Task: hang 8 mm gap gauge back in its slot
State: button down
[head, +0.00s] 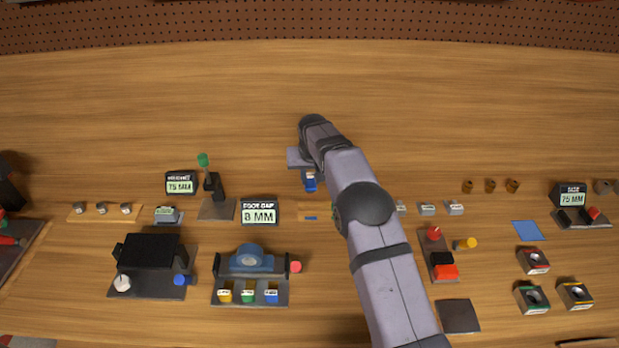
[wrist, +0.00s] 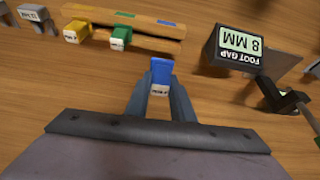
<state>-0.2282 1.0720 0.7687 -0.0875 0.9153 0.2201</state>
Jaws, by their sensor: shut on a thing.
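My gripper (wrist: 160,95) is shut on a blue gauge (wrist: 161,72) with a small white label, too small to read. In the head view the blue gauge (head: 310,184) shows below my gripper, above the bench and behind the wooden rack (head: 313,205). The rack (wrist: 150,34) in the wrist view holds a yellow gauge (wrist: 73,33) and a green gauge (wrist: 119,37). A blue mark (wrist: 169,23) sits at the rack's other end, with no gauge hanging by it. The blue gauge is apart from the rack. My arm hides part of the rack in the head view.
A "FOOT GAP 8 MM" display (head: 259,212) stands left of the rack. A fixture (head: 250,266) with a blue part and several coloured blocks lies in front. A stand with a green top (head: 204,161) is farther left. The bench behind my gripper is clear.

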aim_at(311, 189)
jog(key=shift+m, duration=0.3)
dwell(0.4)
jog(key=shift+f+b, duration=1.7)
jog(key=shift+f, duration=1.5)
jog(key=shift+f+b, duration=0.75)
jog(key=shift+f, duration=0.65)
dwell(0.6)
jog(key=c, duration=1.5)
grip_release()
jog(key=shift+o, duration=0.2)
jog(key=b+v, duration=0.3)
jog(key=v, duration=0.4)
jog(key=shift+r, duration=0.2)
jog(key=shift+s, duration=0.15)
